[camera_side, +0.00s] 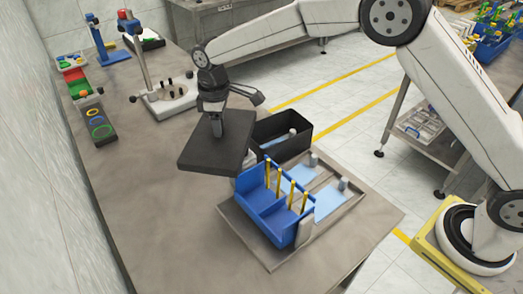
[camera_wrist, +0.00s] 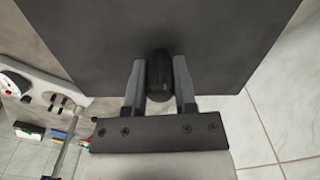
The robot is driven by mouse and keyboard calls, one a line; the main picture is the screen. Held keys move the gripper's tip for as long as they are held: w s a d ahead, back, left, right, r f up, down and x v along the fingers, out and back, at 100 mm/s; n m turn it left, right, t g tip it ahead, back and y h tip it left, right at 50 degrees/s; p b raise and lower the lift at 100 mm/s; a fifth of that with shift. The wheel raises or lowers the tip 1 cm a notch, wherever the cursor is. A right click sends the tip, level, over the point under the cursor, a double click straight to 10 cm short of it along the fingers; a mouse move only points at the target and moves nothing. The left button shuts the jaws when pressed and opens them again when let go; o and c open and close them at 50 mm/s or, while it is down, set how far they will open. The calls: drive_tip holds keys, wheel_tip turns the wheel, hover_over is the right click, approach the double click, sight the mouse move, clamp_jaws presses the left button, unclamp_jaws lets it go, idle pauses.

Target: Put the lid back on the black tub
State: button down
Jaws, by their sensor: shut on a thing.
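The black lid (camera_side: 205,152) is a flat dark slab held beneath my gripper (camera_side: 213,108) in the side view. In the wrist view the lid (camera_wrist: 95,40) fills the upper part, and my gripper (camera_wrist: 159,78) has its two fingers shut on the lid's dark knob (camera_wrist: 160,82). The black tub (camera_side: 298,145) stands open just right of the lid, with a light blue item and a small grey piece inside. The lid is apart from the tub's opening, to its left, and looks raised off the table. The tub is not seen in the wrist view.
A blue bin (camera_side: 262,212) with several yellow rods stands in front of the tub on a grey tray (camera_side: 283,262). Light blue pads (camera_side: 328,200) lie right of it. A white stand (camera_side: 170,100) is behind the lid. The table's left front (camera_side: 165,220) is clear.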

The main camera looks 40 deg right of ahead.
drive_tip(key=w+d+m, duration=0.3)
drive_tip(key=d+m, duration=0.2)
drive_tip(key=d, duration=0.7)
drive_tip(key=w+d+m, duration=0.2)
drive_tip(key=d+m, duration=0.3)
drive_tip(key=d, duration=0.7)
drive_tip(key=shift+a+f, duration=0.1)
drive_tip(key=shift+f, duration=2.45)
drive_tip(key=shift+f, duration=0.15)
drive_tip(key=shift+f+n, duration=0.3)
drive_tip(key=shift+f, duration=1.5)
drive_tip(key=shift+f, duration=1.7)
unclamp_jaws()
